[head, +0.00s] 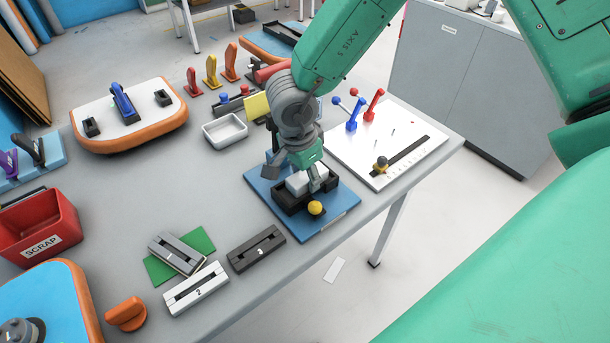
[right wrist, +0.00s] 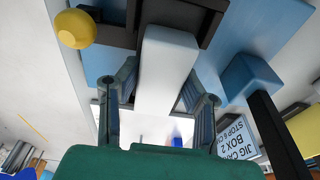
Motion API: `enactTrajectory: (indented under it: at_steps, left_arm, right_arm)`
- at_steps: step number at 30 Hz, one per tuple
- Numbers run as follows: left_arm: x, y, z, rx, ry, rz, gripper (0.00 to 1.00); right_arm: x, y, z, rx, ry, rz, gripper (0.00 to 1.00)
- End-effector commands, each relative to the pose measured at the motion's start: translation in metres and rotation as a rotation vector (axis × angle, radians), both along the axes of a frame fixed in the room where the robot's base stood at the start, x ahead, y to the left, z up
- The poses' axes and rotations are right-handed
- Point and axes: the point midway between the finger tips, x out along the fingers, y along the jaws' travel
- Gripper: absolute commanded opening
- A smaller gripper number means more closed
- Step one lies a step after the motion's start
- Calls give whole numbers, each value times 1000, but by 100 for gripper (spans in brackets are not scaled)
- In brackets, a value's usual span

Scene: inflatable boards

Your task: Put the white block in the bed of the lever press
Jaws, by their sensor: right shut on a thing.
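The white block (head: 298,184) is between the fingers of my right gripper (head: 300,178), which is shut on it. It also shows as a pale bar between the two fingers in the right wrist view (right wrist: 166,65). The block is at the black bed (head: 287,204) on a blue base plate (head: 335,210), which looks like the lever press. I cannot tell whether it touches the bed's floor. A yellow ball knob (head: 315,208) is at the bed's near side and also shows in the wrist view (right wrist: 75,28). The gripper hides part of the press. My left gripper is not in view.
A white board with blue and red levers (head: 420,150) stands right of the press. A white tray (head: 225,131) is to the left. A red scrap bin (head: 38,230) is at far left.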

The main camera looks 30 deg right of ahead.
Motion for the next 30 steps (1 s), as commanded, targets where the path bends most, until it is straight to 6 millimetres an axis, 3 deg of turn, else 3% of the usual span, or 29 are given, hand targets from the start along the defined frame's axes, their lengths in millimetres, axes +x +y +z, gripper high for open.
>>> enactTrajectory:
  at_steps: [4, 5, 6, 15, 19, 30]
  left_arm:
    - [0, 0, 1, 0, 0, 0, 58]
    - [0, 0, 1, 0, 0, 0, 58]
    - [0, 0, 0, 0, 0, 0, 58]
    - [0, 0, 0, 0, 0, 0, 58]
    - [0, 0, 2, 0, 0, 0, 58]
    - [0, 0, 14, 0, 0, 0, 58]
  right_arm:
    - [0, 0, -1, 0, 1, 0, 5]
    - [0, 0, -1, 0, 0, 0, 45]
    - [0, 0, -1, 0, 0, 0, 55]
    - [0, 0, 0, 0, 0, 0, 55]
    - [1, 2, 9, 2, -1, 0, 55]
    - [-1, 13, 84, 2, -3, -1, 55]
